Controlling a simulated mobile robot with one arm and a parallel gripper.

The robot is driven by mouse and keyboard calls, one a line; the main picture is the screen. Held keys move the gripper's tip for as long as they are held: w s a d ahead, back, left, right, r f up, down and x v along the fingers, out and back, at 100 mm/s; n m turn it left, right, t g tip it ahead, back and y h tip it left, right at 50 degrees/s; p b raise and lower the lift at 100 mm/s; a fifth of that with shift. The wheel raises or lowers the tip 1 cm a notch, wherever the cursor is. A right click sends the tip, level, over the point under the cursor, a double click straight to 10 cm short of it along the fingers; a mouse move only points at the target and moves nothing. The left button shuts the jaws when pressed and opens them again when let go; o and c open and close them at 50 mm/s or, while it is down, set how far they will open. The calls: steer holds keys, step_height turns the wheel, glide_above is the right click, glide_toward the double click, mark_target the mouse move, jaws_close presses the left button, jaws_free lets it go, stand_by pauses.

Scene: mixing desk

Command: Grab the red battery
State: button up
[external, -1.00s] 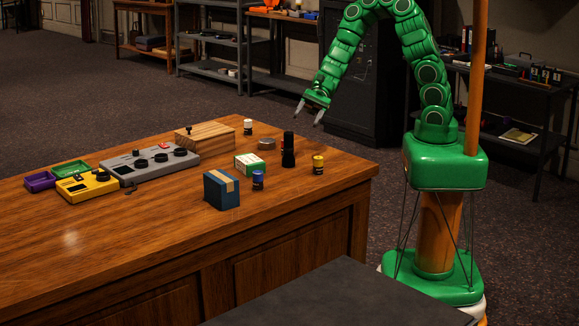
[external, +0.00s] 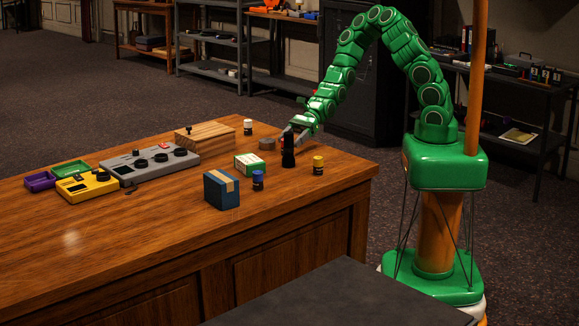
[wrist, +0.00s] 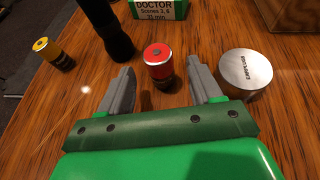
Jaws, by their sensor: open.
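The red battery (wrist: 158,68) stands upright on the wooden desk in the wrist view, with a red top and a dark lower body. My gripper (wrist: 163,82) is open, its two grey fingers pointing toward the battery from either side. The battery lies between and slightly beyond the fingertips, and I cannot tell that either finger touches it. In the external view my gripper (external: 290,135) is low over the desk, behind the top of a black cylinder (external: 288,157). The red battery is hidden there.
The black cylinder (wrist: 106,30) stands close left of the battery; a silver tin (wrist: 246,70) is close right. A yellow battery (external: 318,166), blue battery (external: 258,181), green-and-white box (external: 249,163) and blue box (external: 221,190) stand nearby. The desk's near-left area is clear.

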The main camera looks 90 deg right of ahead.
steer(key=shift+x, duration=2.85)
steer(key=c, duration=1.1)
